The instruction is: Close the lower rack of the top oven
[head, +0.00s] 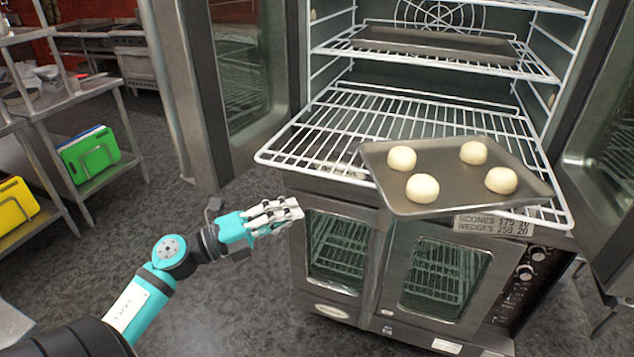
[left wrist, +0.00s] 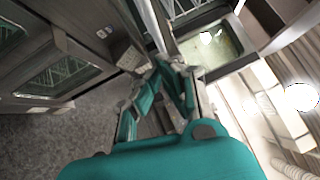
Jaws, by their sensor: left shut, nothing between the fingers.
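The top oven stands open with both doors (head: 245,80) swung aside. Its lower rack (head: 315,140), a white wire shelf, is pulled out past the oven front. A dark baking tray (head: 440,190) with several pale round dough pieces (head: 422,188) lies on the rack, skewed, its front corner over the rack's front edge. My left gripper (head: 292,208) is shut and empty, in front of the oven's lower left, below and apart from the rack's front edge. Its fingers also show in the left wrist view (left wrist: 170,85). My right gripper is not in view.
An upper rack (head: 345,47) with an empty-looking tray sits inside the oven. The bottom oven's doors (head: 337,250) are shut, with knobs (head: 535,262) at their right. Steel shelves with a green board (head: 90,155) stand at left. The floor between is clear.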

